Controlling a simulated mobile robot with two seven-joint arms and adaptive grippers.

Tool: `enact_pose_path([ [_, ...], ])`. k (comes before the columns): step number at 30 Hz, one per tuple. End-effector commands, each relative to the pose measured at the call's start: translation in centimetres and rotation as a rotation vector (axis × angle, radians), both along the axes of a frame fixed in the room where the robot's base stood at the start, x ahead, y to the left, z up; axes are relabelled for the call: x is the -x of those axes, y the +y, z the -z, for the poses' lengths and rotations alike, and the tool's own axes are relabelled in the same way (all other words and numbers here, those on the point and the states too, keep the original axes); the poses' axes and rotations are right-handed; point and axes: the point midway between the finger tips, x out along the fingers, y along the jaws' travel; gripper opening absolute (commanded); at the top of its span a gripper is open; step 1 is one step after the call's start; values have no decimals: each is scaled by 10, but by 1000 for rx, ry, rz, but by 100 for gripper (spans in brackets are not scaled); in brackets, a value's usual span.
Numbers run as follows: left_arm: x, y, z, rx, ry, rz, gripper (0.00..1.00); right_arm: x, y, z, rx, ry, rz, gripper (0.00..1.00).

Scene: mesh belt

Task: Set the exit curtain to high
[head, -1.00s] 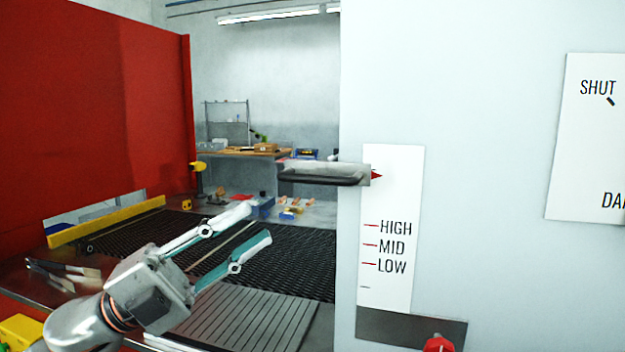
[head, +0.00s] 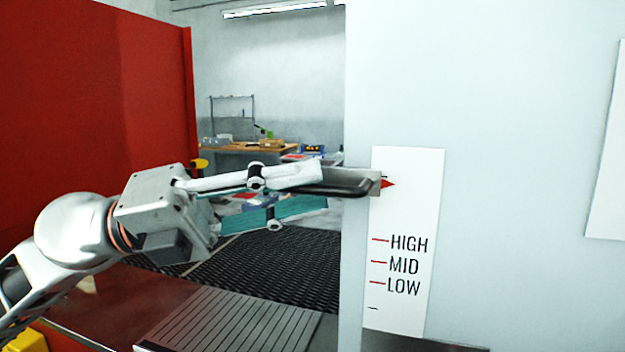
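The exit curtain's handle (head: 350,184) is a dark grey horizontal bar at the left edge of the pale wall panel. Its red pointer (head: 388,183) stands well above the HIGH line on the white scale (head: 408,215), near the scale's top. HIGH, MID and LOW run downward on that scale. My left gripper (head: 323,188) is open at the handle's left end, with one finger above the other. The upper finger overlaps the handle in the picture and hides its left part; I cannot tell whether they touch. My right gripper is not in view.
The black mesh belt (head: 270,262) runs under the arm, with a grooved metal plate (head: 235,325) in front. A red wall (head: 90,110) stands at the left. A workbench (head: 235,149) with a shelf rack is at the back.

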Motion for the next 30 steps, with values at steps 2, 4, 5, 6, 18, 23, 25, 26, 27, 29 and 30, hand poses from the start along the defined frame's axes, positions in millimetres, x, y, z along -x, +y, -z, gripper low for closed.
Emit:
enact_pose_path([
  [2, 1, -8, -4, 0, -3, 1, 25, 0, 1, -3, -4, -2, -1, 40],
  [4, 0, -13, -4, 0, 0, 0, 25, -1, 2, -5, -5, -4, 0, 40],
  [5, 0, -14, -4, 0, 0, 0, 25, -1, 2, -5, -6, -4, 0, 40],
  [6, 0, -16, -4, 1, -1, -1, 25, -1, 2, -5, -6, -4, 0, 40],
  [18, -1, -17, -3, 1, 0, -1, 0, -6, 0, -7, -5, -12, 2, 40],
  [23, -1, -17, -2, 1, 1, -1, 0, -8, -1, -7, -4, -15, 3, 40],
  [25, -1, -17, 4, 0, 4, -1, 0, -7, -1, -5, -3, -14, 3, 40],
  [26, -1, -17, 9, 0, 6, 0, 0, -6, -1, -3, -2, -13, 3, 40],
  [27, -1, -17, 18, -1, 8, 1, 0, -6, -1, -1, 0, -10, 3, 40],
  [29, -2, -17, 34, -2, 13, 3, 0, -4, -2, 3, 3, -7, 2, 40],
  [30, -2, -17, 44, -3, 13, 2, 0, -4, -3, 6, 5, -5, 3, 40],
])
